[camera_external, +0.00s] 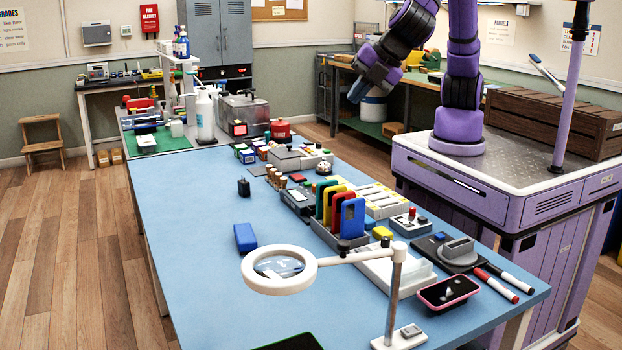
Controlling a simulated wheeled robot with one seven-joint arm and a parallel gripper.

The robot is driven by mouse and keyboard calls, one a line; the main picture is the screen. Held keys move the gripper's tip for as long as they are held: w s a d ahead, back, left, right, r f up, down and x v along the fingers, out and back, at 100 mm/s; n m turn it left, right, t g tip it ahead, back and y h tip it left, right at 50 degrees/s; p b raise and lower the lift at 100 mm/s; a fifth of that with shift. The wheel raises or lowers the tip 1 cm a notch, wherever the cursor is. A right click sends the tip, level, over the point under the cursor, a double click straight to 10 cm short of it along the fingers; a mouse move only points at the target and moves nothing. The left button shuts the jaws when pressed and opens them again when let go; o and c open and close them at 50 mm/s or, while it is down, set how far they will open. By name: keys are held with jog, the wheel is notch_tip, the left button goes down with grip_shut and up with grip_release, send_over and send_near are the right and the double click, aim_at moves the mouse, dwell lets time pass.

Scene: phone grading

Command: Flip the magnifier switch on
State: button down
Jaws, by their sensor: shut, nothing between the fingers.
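The magnifier (279,269) is a white ring lens on a horizontal arm, held by a metal post above the near end of the blue table. Its white base (400,337) stands at the near right, with a small switch (411,330) on top; the switch's position is too small to tell. My gripper (357,93) hangs at the upper middle, beyond the table's right side, shut and empty. It is far from the magnifier and touches nothing.
A phone rack (340,236) with colored phones, a pink-edged phone (448,292), markers (503,283) and a dark round-topped device (447,250) crowd the right side. A blue box (245,237) lies mid-table. The table's left part (185,215) is clear.

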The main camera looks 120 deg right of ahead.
jog(key=w+a+f+n+t, duration=0.1)
jog(key=w+a+f+n, duration=0.1)
jog(key=a+f, duration=0.45)
jog(key=w+a+f+n+t, duration=0.1)
jog(key=w+a+f+n, duration=0.15)
jog(key=a+f, duration=0.45)
jog(key=n+t, duration=0.2)
jog(key=n, duration=0.3)
send_over(413, 328)
jog(key=s, duration=0.1)
notch_tip(413, 328, down, 13)
jog(key=shift+s+y, duration=0.15)
jog(key=shift+y, duration=0.15)
jog(key=shift+f, duration=0.2)
jog(key=shift+w+f, duration=0.2)
jog(key=shift+f, duration=1.2)
jog(key=shift+w+f, duration=0.2)
jog(key=shift+f, duration=1.25)
jog(key=shift+w+f, duration=0.2)
jog(key=shift+f, duration=1.2)
jog(key=shift+f, duration=0.35)
